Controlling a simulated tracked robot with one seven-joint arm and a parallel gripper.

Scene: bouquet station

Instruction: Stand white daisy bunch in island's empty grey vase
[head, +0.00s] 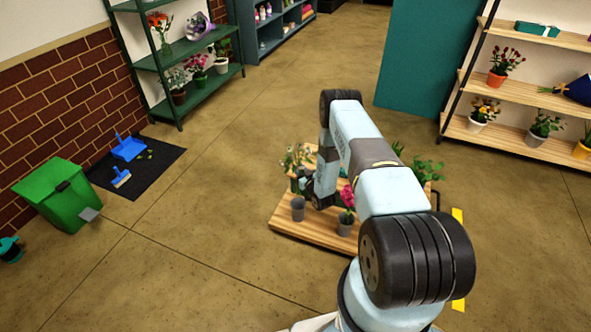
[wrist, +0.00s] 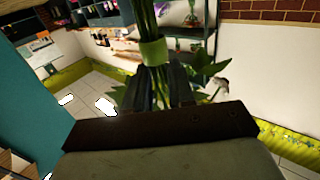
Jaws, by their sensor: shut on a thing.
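My gripper (wrist: 158,88) is shut on the green stems of a bunch, just beside a light green band (wrist: 153,52) around them. The stems run out of the top of the wrist view. In the head view, pale flowers (head: 296,157), apparently the daisy bunch, show above my gripper (head: 306,182) at the left side of the wooden cart (head: 295,236). A grey vase (head: 298,211) stands on the cart just below my gripper. I cannot tell whether the stems are inside it. Its opening is not clear.
A grey pot (head: 345,227) with pink flowers (head: 347,196) stands to the right of the grey vase. Green plants (head: 426,171) stand on the cart's right side, partly behind my arm. Plant shelves (head: 530,140) are at the right. Open floor lies left of the cart.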

